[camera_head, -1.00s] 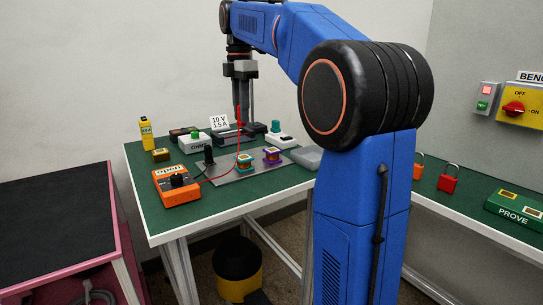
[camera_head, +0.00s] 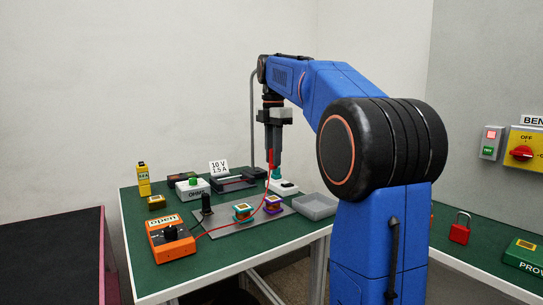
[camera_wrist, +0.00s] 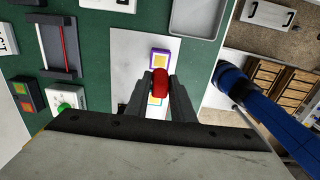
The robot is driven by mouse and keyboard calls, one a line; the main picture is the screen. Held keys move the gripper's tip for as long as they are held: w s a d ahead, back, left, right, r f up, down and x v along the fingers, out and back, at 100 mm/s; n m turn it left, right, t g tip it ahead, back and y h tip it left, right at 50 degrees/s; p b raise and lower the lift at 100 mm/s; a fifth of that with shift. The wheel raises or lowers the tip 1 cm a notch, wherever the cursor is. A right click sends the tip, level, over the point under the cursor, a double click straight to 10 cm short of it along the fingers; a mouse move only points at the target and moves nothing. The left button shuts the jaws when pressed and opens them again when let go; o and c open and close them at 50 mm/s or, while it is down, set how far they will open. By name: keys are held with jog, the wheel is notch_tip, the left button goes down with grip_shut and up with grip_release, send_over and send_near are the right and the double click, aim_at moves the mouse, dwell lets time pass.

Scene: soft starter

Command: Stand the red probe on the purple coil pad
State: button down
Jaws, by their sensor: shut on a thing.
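The red probe (camera_head: 271,160) hangs upright in my gripper (camera_head: 273,146), with its red lead running down to the orange meter (camera_head: 170,239). The purple coil pad (camera_head: 273,204) lies on a grey plate on the green bench, below the probe in the head view. The teal coil pad (camera_head: 243,212) is just left of it. In the wrist view my gripper (camera_wrist: 161,80) is shut on the red probe (camera_wrist: 160,84). The purple pad (camera_wrist: 159,57) shows just beyond the probe's head. The probe's tip is hidden there; the head view shows a gap above the pad.
A black probe (camera_head: 206,204) stands at the left of the grey plate (camera_head: 222,222). An empty grey tray (camera_head: 315,207) lies to the right. A thin grey post rises behind my gripper.

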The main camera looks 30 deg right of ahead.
jog(key=shift+f, duration=4.75)
jog(key=c, duration=1.4)
grip_release()
jog(key=shift+c, duration=0.2)
notch_tip(320, 180, up, 17)
jog(key=shift+r, duration=0.2)
jog(key=shift+a, duration=0.1)
